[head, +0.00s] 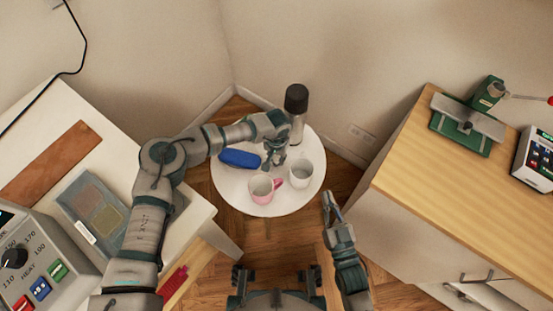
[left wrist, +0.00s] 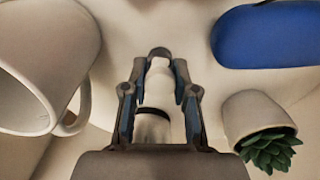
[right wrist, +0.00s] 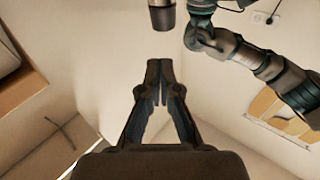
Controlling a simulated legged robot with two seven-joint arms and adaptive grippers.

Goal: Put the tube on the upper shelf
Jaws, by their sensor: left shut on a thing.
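A small white tube (left wrist: 158,85) with a grey band-like end is between the fingers of my left gripper (left wrist: 158,95). In the head view my left gripper (head: 274,160) is low over the round white table (head: 240,190), and its fingers hide the tube. My left gripper is shut on the tube; I cannot tell whether the tube touches the table. My right gripper (head: 330,200) is to the right of the table, empty, with its fingertips (right wrist: 159,75) together. I cannot make out an upper shelf in any view.
On the table are a pink mug (head: 262,187), a white mug (head: 300,174), a blue case (head: 240,158), a black-topped flask (head: 296,105) and a potted succulent (left wrist: 262,125). A wooden-topped cabinet (head: 440,185) stands right; a white worktable (head: 105,125) stands left.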

